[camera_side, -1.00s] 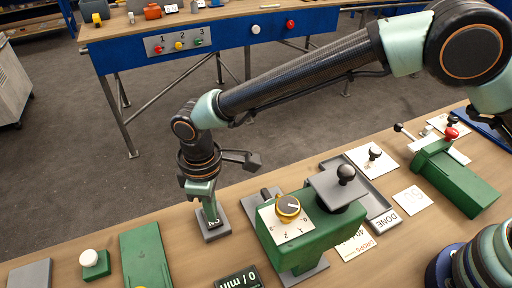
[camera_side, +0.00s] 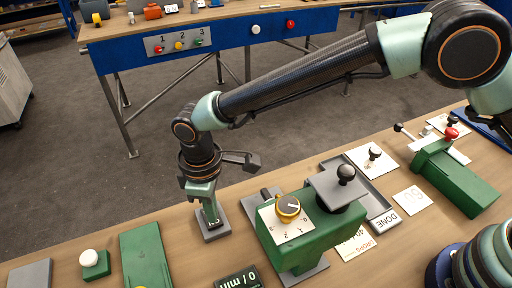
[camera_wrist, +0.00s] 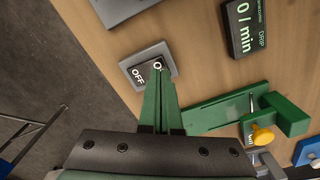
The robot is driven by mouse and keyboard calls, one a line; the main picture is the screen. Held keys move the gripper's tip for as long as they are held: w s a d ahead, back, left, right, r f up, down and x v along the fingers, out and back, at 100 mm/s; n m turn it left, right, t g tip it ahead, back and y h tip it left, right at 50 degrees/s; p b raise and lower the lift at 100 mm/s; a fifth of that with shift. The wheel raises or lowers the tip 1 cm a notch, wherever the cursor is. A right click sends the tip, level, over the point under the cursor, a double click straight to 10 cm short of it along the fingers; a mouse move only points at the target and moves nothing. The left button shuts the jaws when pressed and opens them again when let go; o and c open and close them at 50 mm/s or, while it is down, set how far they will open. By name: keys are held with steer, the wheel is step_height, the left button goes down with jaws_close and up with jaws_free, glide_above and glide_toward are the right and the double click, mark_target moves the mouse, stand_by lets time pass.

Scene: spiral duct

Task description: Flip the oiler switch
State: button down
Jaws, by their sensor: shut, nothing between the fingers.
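The oiler switch (camera_side: 225,230) is a dark rocker on a grey plate on the bench. In the wrist view the rocker (camera_wrist: 137,79) shows OFF on its left half and the start of another label, an O, on its right half. My gripper (camera_side: 213,221) points down over the switch with its green fingers shut and empty. In the wrist view the fingertips (camera_wrist: 158,72) are at the right half of the rocker and hide part of its label. Whether they touch or press it I cannot tell. A black display (camera_wrist: 243,25) reads DRIP and 0 / min.
A green machine with a yellow dial (camera_side: 288,206) and black knob (camera_side: 346,173) stands close to the right. A green plate (camera_side: 147,256) and a white button (camera_side: 90,257) lie to the left. A DONE tray (camera_side: 384,220) and a green fixture (camera_side: 460,185) are farther right.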

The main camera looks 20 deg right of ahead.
steer(key=shift+f, duration=0.95)
stand_by(0.5)
steer(key=shift+r, duration=3.55)
steer(key=w+d+r+m+t+y, duration=0.1)
steer(key=w+d+r+m, duration=0.15)
steer(key=d+r, duration=0.65)
steer(key=w+d+r+m+t, duration=0.1)
steer(key=d+r+m+t, duration=0.3)
steer(key=d, duration=0.8)
steer(key=s+d+r+m, duration=0.1)
steer(key=s+d+m, duration=0.1)
steer(key=s+d, duration=0.3)
steer(key=s+d+r+m+h, duration=0.1)
steer(key=s+d+m, duration=0.2)
steer(key=d, duration=0.9)
steer(key=shift+s+d+t, duration=0.3)
steer(key=shift+s, duration=0.55)
